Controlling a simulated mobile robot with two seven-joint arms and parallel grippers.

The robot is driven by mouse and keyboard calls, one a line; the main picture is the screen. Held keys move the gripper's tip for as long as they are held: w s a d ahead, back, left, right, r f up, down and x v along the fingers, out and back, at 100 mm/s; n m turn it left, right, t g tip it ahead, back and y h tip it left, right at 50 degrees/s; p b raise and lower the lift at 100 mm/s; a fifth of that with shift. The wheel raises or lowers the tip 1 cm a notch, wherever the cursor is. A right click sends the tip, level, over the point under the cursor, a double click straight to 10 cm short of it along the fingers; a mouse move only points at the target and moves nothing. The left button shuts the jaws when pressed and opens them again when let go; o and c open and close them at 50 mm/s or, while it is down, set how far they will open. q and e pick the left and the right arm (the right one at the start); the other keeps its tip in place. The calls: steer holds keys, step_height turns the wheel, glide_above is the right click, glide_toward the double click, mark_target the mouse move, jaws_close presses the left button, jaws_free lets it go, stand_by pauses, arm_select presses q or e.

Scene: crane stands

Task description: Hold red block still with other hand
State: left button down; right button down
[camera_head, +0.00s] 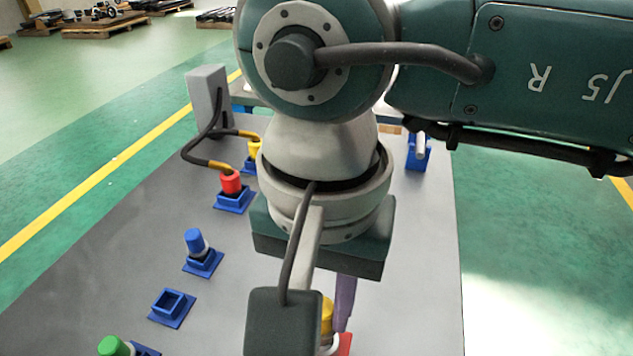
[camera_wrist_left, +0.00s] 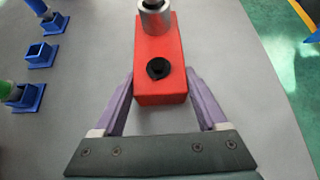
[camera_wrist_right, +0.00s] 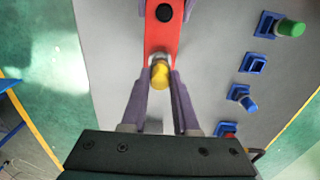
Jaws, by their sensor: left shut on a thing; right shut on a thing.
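The red block (camera_wrist_left: 160,85) lies between the two purple fingers of my left gripper (camera_wrist_left: 160,88) in the left wrist view, with a finger against each side. A black round part sits on its top and a silver cylinder (camera_wrist_left: 154,20) stands farther along it. In the right wrist view the yellow-topped piece (camera_wrist_right: 160,75) is between the fingers of my right gripper (camera_wrist_right: 159,78), by a silver collar at the end of the red block (camera_wrist_right: 162,40). In the head view my right wrist and arm hide most of the block; a purple finger (camera_head: 345,298) shows. My left gripper is not seen there.
Blue square holders stand on the grey table (camera_head: 415,260): one with a red plug (camera_head: 231,183), one with a blue plug (camera_head: 195,243), an empty one (camera_head: 171,306). A green plug (camera_head: 115,347) is at front left. A grey post (camera_head: 207,100) with a cable stands behind.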

steer(key=shift+f, duration=1.6)
steer(key=c, duration=0.6)
jaws_free()
steer(key=shift+r, duration=0.15)
steer(key=shift+r, duration=2.45)
step_height(320, 180, up, 12)
arm_select(q)
jaws_free()
